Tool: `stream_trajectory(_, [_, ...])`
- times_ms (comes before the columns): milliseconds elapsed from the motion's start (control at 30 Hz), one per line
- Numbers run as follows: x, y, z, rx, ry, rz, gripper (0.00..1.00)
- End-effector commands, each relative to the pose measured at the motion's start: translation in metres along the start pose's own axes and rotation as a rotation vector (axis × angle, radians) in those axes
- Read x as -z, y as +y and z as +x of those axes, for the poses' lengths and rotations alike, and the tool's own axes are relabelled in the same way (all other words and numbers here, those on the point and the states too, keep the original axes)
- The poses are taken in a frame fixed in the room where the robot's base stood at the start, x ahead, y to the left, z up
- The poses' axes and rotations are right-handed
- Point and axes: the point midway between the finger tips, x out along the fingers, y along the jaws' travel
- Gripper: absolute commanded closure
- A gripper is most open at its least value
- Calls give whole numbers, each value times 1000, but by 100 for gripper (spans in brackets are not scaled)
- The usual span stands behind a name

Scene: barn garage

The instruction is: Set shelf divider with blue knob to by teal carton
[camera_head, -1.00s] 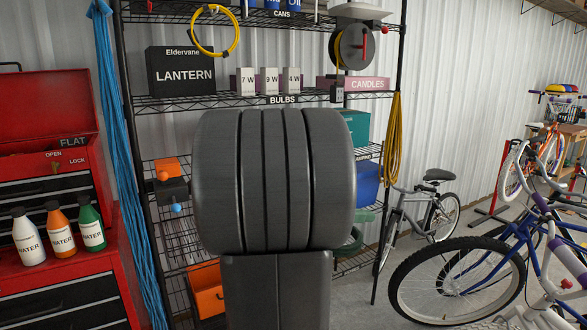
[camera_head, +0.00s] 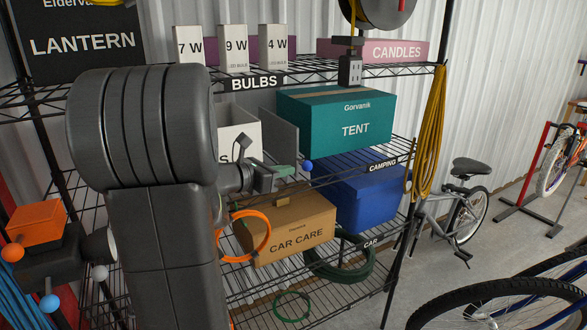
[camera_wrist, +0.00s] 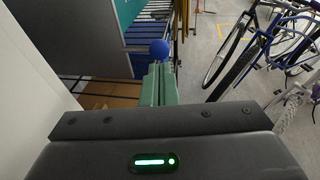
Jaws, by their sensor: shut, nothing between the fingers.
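The teal TENT carton (camera_head: 350,128) stands on the camping shelf. A grey upright panel (camera_head: 280,135), which looks like the shelf divider, stands left of it, between it and a white box (camera_head: 240,128). The blue knob (camera_head: 308,166) is at the shelf front below the carton; its join to the panel is not clear. It also shows in the wrist view (camera_wrist: 159,48), just beyond my fingertips. My gripper (camera_head: 290,170) is shut and empty, its green fingers (camera_wrist: 158,85) together and pointing at the knob. I cannot tell whether they touch it.
Below are a CAR CARE box (camera_head: 290,232), a blue bin (camera_head: 370,195), an orange ring (camera_head: 246,236) and a green hose coil (camera_head: 338,262). A yellow cord (camera_head: 428,140) hangs at the right post. Bicycles stand on the right. My arm hides part of the shelves.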

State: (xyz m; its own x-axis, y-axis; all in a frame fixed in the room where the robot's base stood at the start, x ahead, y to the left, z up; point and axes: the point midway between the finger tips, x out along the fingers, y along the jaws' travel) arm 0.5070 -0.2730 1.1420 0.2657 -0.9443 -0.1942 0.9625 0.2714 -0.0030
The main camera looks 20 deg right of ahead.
Motion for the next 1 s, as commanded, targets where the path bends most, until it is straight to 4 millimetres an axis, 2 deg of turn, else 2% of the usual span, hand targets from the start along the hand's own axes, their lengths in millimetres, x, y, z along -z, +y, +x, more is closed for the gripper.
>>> stream_trajectory(100, [-1, -1, 18, 3, 0, 1, 100])
stream_trajectory(233, [-1, -1, 29, 2, -1, 1, 100])
stream_trajectory(767, [0, -1, 38, 1, -1, 2, 100])
stream_trajectory(867, [-1, -3, 51, 3, -1, 4, 100])
stream_trajectory(1000, [-6, -10, 78, 5, -2, 4, 100])
